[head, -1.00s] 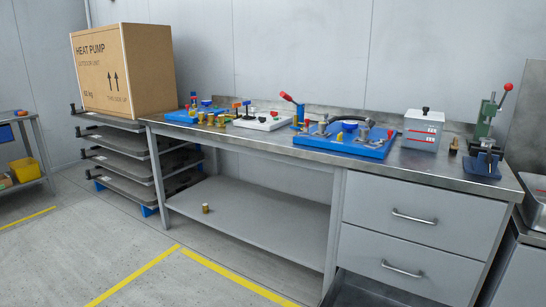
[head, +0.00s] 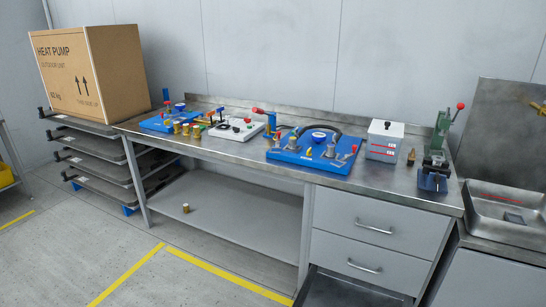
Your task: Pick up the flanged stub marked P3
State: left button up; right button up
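Several small brass-coloured stubs (head: 186,130) stand in a group on the steel bench, between the left blue fixture and the white panel. One more brass stub (head: 186,208) stands alone on the lower shelf under the bench. Any marking on them is too small to read, so I cannot tell which one is P3. Neither of my grippers is in view.
The bench (head: 400,187) holds a left blue fixture (head: 152,124), a white panel (head: 222,133), a larger blue fixture (head: 290,157), a white box (head: 384,141) and a green press (head: 439,135). A sink (head: 490,205) stands at right. A lower drawer is open; the floor in front is clear.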

aim_at(438, 160)
jog(key=z, duration=0.95)
